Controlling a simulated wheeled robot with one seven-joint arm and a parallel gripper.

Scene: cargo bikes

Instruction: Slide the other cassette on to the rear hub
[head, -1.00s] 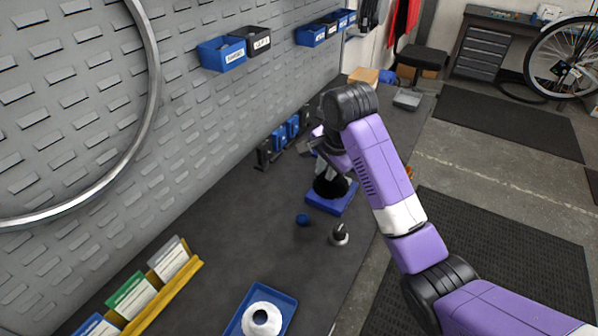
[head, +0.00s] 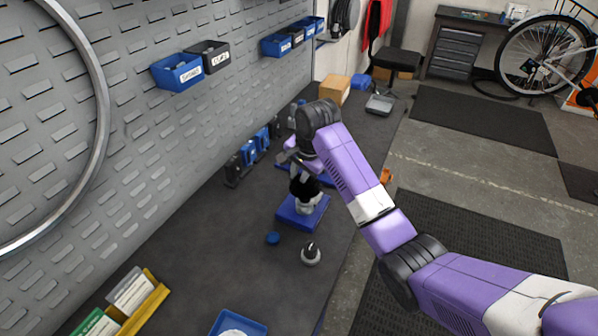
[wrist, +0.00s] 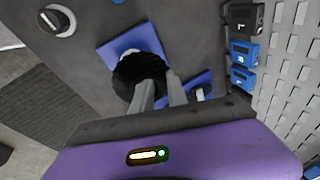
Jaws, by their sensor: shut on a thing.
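My gripper (head: 300,164) is shut on a black cassette (head: 304,187), which hangs below the fingers. In the wrist view the cassette (wrist: 138,72) is dark and round at the fingertips. Below it, a pale upright part (head: 306,207) stands on a blue base (head: 297,222); the cassette covers its top. I cannot tell whether cassette and upright touch. A round grey piece with a dark upright post (head: 311,254), possibly a hub, stands apart nearer the camera. It also shows in the wrist view (wrist: 57,20).
A small blue cap (head: 272,238) lies beside the base. A second blue base (wrist: 190,90) is partly hidden by my gripper. Blue and black blocks (head: 247,153) line the wall. A blue tray (head: 217,322) is in front. The bench between tray and base is mostly clear.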

